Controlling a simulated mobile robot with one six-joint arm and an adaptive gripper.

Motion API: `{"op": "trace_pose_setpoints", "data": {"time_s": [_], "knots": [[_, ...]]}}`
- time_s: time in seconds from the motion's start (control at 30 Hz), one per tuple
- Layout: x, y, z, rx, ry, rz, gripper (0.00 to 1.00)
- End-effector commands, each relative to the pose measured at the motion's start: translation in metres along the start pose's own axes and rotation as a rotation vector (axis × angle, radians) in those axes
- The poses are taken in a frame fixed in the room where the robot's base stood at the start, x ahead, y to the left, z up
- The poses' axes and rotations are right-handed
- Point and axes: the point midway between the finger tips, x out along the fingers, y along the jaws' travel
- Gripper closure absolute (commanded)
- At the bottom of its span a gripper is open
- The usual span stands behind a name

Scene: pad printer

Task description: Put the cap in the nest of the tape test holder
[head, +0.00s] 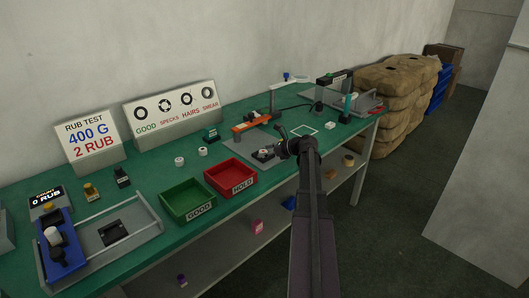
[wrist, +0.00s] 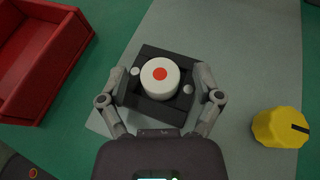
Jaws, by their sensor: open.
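In the wrist view a round white cap (wrist: 147,87) with a red dot on top sits on the middle of a dark square holder (wrist: 150,113), which has a pale round pin on either side of the cap. I cannot tell how deep the cap sits. My gripper (wrist: 160,84) is open, one finger on each side of the cap, with gaps between fingers and cap. In the head view my gripper (head: 284,148) is over the bench's front part, beside the dark holder (head: 262,157) with the cap (head: 265,152) on it.
The holder lies on a grey plate (wrist: 230,50). A red HOLD tray (head: 231,178) stands close on the left, with a green GOOD tray (head: 187,200) beyond. A yellow knob (wrist: 275,128) is right of my gripper.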

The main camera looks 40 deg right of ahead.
Motion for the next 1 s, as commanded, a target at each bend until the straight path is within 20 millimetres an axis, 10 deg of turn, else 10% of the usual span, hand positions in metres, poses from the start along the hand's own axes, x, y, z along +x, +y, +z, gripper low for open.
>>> {"op": "trace_pose_setpoints", "data": {"time_s": [1.0], "knots": [[-0.119,0.000,0.001,-0.001,0.000,0.000,0.17]]}}
